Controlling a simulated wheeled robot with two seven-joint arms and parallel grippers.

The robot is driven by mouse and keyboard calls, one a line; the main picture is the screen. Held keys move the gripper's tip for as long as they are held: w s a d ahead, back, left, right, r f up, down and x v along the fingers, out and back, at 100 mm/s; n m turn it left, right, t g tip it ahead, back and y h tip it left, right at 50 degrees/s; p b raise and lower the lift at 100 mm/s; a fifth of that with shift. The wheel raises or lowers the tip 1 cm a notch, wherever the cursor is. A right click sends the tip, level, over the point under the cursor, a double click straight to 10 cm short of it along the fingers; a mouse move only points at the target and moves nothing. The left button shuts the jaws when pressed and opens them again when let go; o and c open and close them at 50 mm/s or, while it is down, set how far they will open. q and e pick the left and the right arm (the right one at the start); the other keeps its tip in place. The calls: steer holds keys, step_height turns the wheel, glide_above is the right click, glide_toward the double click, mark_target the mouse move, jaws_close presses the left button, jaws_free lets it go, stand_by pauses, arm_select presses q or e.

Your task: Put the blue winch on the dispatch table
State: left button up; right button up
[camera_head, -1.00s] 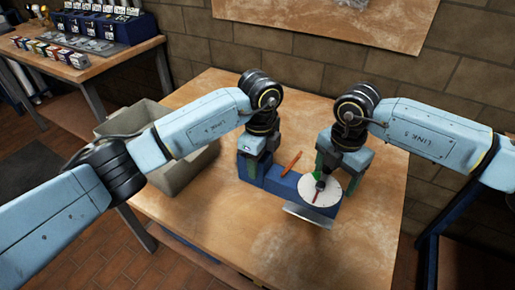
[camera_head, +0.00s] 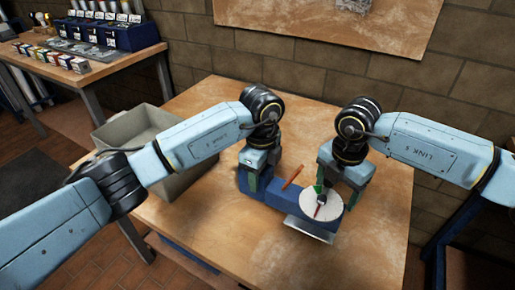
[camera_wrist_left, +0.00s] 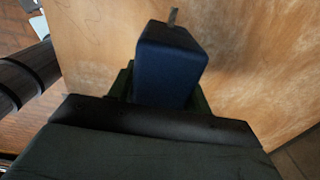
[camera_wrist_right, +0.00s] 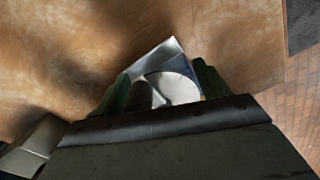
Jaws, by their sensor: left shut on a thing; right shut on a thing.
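The blue winch (camera_head: 283,190) is a long blue body with an orange lever (camera_head: 292,177), a round white dial and a grey metal plate at its right end. It is over the wooden table (camera_head: 268,255); I cannot tell whether it touches it. My left gripper (camera_head: 254,183) is shut on its left end, and the blue end (camera_wrist_left: 168,65) shows between the fingers in the left wrist view. My right gripper (camera_head: 336,185) is shut at the dial end; the white dial (camera_wrist_right: 175,88) and metal plate show between its fingers in the right wrist view.
A grey open bin (camera_head: 180,180) stands on the table's left, behind my left arm. Another table (camera_head: 105,68) with small boxes and a blue rack is at the far left. A brick wall with a board (camera_head: 330,32) is behind. The table's front is clear.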

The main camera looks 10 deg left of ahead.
arm_select(q)
steer(key=shift+d+f+b, duration=0.1)
steer(key=shift+f+b, duration=1.7)
steer(key=shift+f, duration=0.2)
steer(key=shift+c, duration=0.2)
arm_select(e)
steer(key=shift+a+f, duration=0.1)
steer(key=shift+f, duration=1.85)
arm_select(q)
steer(key=o, duration=1.2)
steer(key=shift+r, duration=0.1)
arm_select(e)
steer(key=o, duration=1.2)
arm_select(q)
steer(key=shift+o, duration=0.2)
arm_select(e)
steer(key=shift+o, duration=0.2)
arm_select(q)
step_height(320, 180, up, 12)
steer(key=shift+f, duration=0.15)
arm_select(e)
steer(key=shift+r, duration=0.2)
step_height(320, 180, up, 12)
steer(key=shift+f, duration=0.15)
